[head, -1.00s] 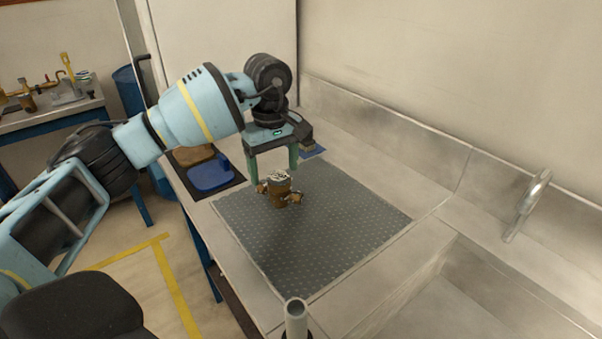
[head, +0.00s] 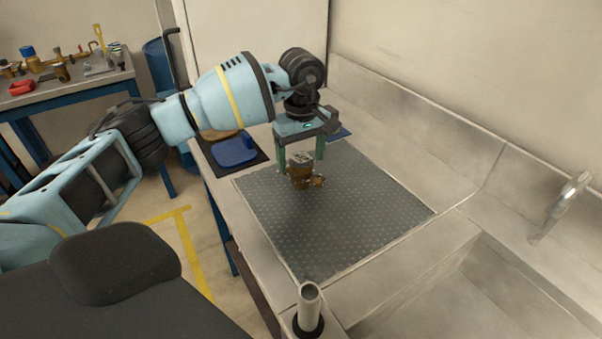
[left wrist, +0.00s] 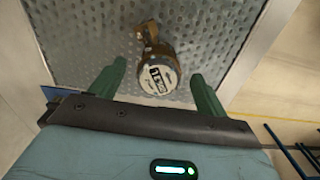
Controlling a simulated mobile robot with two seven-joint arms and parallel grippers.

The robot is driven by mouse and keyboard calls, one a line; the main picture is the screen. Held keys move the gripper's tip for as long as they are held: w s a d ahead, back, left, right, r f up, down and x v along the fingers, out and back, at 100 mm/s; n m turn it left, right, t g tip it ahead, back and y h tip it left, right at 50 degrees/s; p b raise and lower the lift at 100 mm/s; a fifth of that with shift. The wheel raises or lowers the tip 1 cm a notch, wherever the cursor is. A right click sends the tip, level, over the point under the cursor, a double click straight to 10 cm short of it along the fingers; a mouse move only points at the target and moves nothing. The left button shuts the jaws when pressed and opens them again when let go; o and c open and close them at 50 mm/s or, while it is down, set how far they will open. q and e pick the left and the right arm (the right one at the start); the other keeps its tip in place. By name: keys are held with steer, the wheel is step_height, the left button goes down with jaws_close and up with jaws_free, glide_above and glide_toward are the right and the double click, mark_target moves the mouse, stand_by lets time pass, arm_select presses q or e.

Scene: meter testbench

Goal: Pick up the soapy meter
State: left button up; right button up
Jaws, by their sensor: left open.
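The meter (head: 301,182) is a small brown-bronze body with pipe fittings and a white, dark-marked top. It stands on the grey dimpled mat (head: 345,225), near its far left part. I cannot make out suds on it. My left gripper (head: 301,168) is open, pointing down, with its green fingers close to the meter and partly hiding its left side. In the left wrist view the meter's round face (left wrist: 157,79) lies between the two green fingers of the left gripper (left wrist: 158,72), with a gap on each side. My right gripper is not in view.
A blue dish (head: 236,150) sits on a dark mat left of the gripper. A faucet (head: 560,207) and sink basin are at the right. An upright grey pipe (head: 309,308) stands at the front. A bench (head: 70,85) with fittings is at the left back. Most of the grey mat is clear.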

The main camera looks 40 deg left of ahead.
arm_select(q)
steer(key=shift+w+f, duration=0.1)
steer(key=shift+f, duration=1.75)
steer(key=c, duration=1.4)
steer(key=shift+r, duration=0.1)
steer(key=shift+r, duration=0.45)
step_height(320, 180, up, 3)
steer(key=shift+f, duration=0.15)
steer(key=shift+s+a+r+b, duration=0.25)
steer(key=shift+s+a, duration=0.4)
steer(key=shift+s, duration=1.95)
steer(key=shift+s+a+r+b, duration=0.25)
steer(key=shift+s+a, duration=0.45)
steer(key=shift+s, duration=1.85)
steer(key=shift+s+a+r+b, duration=0.2)
steer(key=shift+s+a, duration=0.45)
steer(key=shift+s, duration=1.95)
